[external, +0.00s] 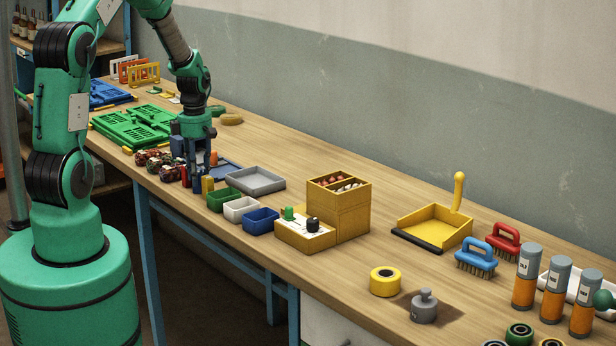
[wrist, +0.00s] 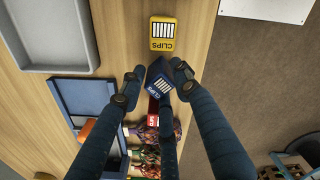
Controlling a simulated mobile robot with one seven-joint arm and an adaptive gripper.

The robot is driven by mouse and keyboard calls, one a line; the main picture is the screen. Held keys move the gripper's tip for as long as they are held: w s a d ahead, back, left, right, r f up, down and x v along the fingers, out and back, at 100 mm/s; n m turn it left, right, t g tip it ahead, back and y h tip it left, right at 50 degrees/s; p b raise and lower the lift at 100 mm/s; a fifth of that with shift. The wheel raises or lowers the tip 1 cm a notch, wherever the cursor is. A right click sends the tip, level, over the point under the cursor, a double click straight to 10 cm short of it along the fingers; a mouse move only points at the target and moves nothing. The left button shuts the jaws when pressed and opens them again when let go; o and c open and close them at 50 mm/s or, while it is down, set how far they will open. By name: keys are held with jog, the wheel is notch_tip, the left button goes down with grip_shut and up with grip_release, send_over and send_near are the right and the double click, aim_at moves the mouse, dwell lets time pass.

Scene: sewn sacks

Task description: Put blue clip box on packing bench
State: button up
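The blue clip box (wrist: 160,84), with a white striped label, is between the fingertips of my gripper (wrist: 158,78) in the wrist view. It is turned slightly and partly covered by the fingers. The right fingertip looks close against it; I cannot tell whether the fingers are shut on it. In the external view my gripper (external: 194,168) points down, low over the long wooden bench (external: 390,222), and its fingers mostly hide the blue box. I cannot tell if this bench is the packing bench, or whether the box touches it.
A yellow clip box (wrist: 162,34) and a red box (wrist: 153,117) stand close beside. A grey tray (external: 256,180), green bin (external: 221,201), patterned bundles (external: 160,163) and green crates (external: 135,126) are near. Bare wood lies right of the yellow organizer (external: 340,215).

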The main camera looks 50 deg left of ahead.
jog(key=shift+r, duration=0.1)
notch_tip(320, 180, up, 12)
jog(key=p, duration=0.1)
jog(key=shift+p, duration=0.3)
dwell(0.3)
dwell(0.5)
jog(key=shift+r, duration=0.1)
